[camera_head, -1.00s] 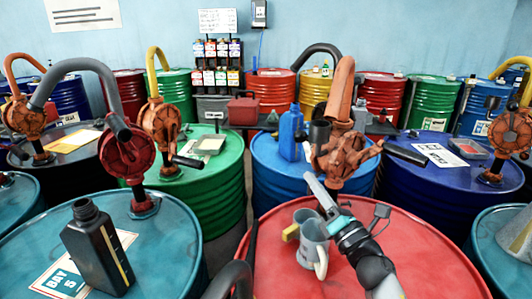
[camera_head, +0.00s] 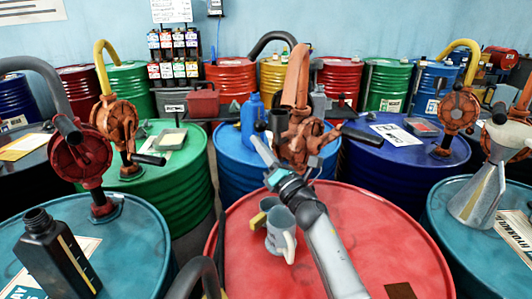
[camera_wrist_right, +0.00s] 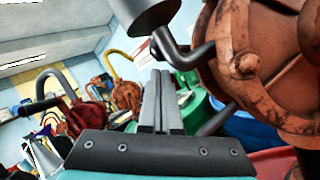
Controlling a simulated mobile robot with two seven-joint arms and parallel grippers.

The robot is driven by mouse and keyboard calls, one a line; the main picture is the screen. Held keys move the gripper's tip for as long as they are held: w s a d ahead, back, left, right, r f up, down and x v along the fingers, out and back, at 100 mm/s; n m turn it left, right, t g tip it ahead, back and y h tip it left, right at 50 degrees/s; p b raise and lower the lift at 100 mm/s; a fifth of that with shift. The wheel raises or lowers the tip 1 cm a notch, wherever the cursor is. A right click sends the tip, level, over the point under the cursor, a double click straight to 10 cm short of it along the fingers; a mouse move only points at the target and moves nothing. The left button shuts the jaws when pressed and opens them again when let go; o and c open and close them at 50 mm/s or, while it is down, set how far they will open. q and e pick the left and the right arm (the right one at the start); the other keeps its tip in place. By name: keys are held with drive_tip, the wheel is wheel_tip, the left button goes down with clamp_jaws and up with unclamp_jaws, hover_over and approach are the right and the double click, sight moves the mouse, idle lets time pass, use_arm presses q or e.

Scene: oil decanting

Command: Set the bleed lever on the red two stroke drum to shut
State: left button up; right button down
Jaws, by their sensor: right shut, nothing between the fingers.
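The red drum (camera_head: 370,235) stands in front of me in the head view. A rusty orange hand pump (camera_head: 297,135) with a dark crank handle rises at its far side. I cannot make out the bleed lever; my right arm covers part of the drum top. My right gripper (camera_head: 256,142) is shut and empty, held above the drum's far left part, just left of the pump. In the right wrist view its fingers (camera_wrist_right: 161,100) lie together, with a rusty pump body (camera_wrist_right: 235,65) and its crank close on the right. My left gripper is not in view.
A blue bottle (camera_head: 252,122) stands on the blue drum behind. A teal drum (camera_head: 440,215) with a grey funnel (camera_head: 482,190) is at the right. The red top's right side is mostly clear.

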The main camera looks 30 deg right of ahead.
drive_tip(key=shift+w, duration=0.15)
drive_tip(key=shift+r, duration=0.1)
drive_tip(key=r+m+p, duration=0.1)
drive_tip(key=m+p, duration=0.1)
drive_tip(key=p, duration=0.1)
drive_tip(key=shift+d+r+g+h, duration=0.1)
drive_tip(key=shift+r+g+h, duration=0.2)
drive_tip(key=shift+h, duration=0.1)
drive_tip(key=shift+f, duration=0.1)
